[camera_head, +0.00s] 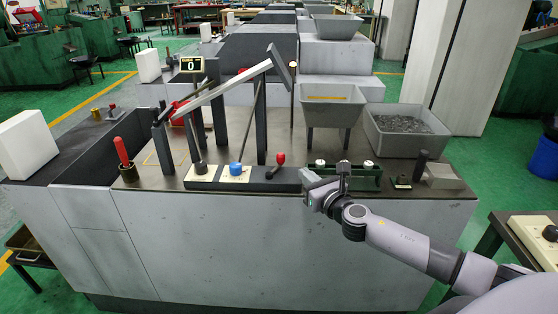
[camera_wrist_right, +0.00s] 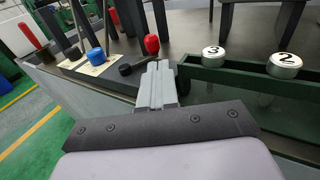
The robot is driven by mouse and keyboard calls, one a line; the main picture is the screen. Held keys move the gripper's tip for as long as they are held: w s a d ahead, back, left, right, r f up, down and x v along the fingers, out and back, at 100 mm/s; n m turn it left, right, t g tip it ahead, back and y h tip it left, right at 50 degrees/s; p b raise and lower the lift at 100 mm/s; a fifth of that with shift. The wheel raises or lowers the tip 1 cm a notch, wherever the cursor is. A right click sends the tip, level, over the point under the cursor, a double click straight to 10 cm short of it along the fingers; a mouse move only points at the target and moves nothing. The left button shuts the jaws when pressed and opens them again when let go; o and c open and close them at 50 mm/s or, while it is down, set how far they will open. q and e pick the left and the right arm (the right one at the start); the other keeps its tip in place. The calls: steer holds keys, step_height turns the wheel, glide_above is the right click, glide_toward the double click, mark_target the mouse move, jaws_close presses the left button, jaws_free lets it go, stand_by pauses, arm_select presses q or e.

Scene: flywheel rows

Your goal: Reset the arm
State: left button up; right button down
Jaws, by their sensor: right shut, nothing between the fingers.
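A long pale grey arm (camera_head: 230,88) on the bench slants up to the right, with a dark block at its raised end and red parts at its low end. Dark posts stand around it. In front are a red-knobbed lever (camera_head: 276,163), a blue knob (camera_head: 236,168) and a black-knobbed lever (camera_head: 200,167). The red knob (camera_wrist_right: 152,44) and blue knob (camera_wrist_right: 96,55) also show in the right wrist view. My right gripper (camera_head: 309,181) is at the bench's front edge, right of the red knob. Its fingers (camera_wrist_right: 157,80) are together and empty. My left gripper is out of view.
A green rack (camera_head: 350,178) with weights marked 3 (camera_wrist_right: 214,55) and 2 (camera_wrist_right: 285,64) lies close to my right gripper. A hopper (camera_head: 332,104) and a grey bin (camera_head: 405,130) stand behind. A red handle (camera_head: 122,151) stands at left. A counter (camera_head: 191,65) reads 0.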

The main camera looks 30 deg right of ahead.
steer(key=s+a+f+m+g, duration=0.4)
steer(key=s+a+m+g, duration=0.1)
steer(key=s+m, duration=0.65)
steer(key=s+a+f+m+g, duration=0.3)
steer(key=s+a+m+g, duration=0.15)
steer(key=s+m, duration=0.7)
steer(key=s+a+f+m+g, duration=0.4)
steer(key=s+a+m, duration=0.1)
steer(key=s+m, duration=0.7)
steer(key=w+a+f+n+t+y+p, duration=0.1)
steer(key=w+a+f+t+y, duration=0.1)
steer(key=w+f+t, duration=0.3)
steer(key=shift+w+a+f+n+t+y, duration=0.35)
steer(key=shift+a+f+t, duration=0.3)
steer(key=shift+f, duration=0.65)
steer(key=shift+w+d, duration=0.1)
